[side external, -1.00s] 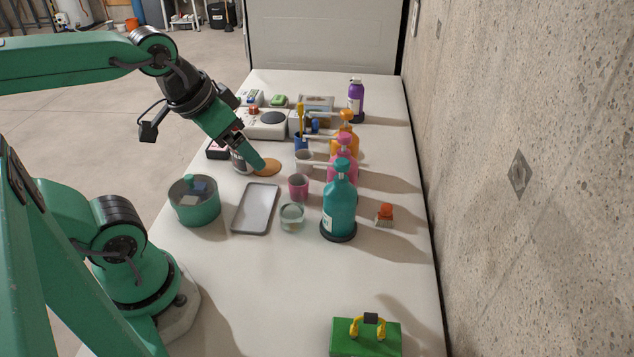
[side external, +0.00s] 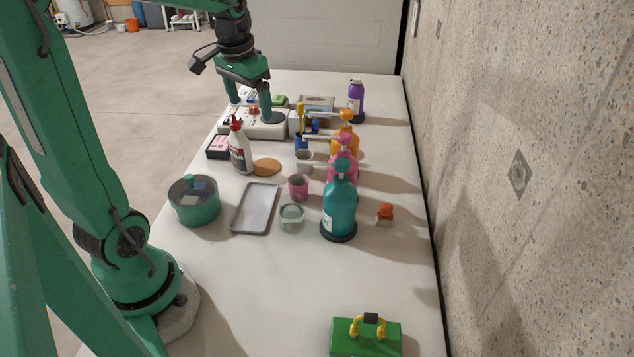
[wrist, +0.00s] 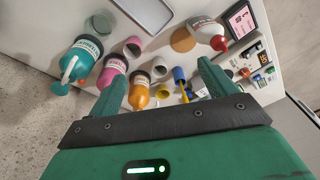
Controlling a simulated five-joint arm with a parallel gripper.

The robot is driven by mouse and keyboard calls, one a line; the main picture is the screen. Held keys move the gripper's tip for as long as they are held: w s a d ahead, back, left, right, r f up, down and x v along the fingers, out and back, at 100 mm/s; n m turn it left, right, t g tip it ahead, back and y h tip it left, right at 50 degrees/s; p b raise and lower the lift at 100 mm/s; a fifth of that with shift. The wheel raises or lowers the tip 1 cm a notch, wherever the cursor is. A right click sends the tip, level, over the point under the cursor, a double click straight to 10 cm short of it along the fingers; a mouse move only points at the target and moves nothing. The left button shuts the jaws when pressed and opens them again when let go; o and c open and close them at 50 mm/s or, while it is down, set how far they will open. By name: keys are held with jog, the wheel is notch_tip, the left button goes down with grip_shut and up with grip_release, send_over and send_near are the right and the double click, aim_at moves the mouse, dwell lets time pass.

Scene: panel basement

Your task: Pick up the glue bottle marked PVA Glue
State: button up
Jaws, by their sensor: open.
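The glue bottle (side external: 240,156) is white with a red cap and a dark and red label; I cannot read its print. It stands upright on the table left of a tan disc. The bottle also shows at the top of the wrist view (wrist: 204,27), beyond the fingers. My gripper (side external: 249,108) is open and empty, pointing down above the white device, higher and farther back than the bottle. Its two green fingers also show spread apart in the wrist view (wrist: 160,75).
A white device (side external: 275,128) lies behind the bottle, and a pink and black box (side external: 217,147) sits to its left. Teal (side external: 339,208), pink (side external: 350,165) and orange (side external: 351,142) pump bottles stand right.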

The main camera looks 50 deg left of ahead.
jog(key=n+g+h, duration=0.1)
jog(key=g, duration=0.1)
send_near(235, 122)
jog(key=f, duration=0.5)
jog(key=shift+a+f, duration=0.1)
jog(key=shift+a, duration=0.2)
jog(key=shift+s+d+f, duration=0.1)
jog(key=shift+f, duration=3.8)
grip_shut()
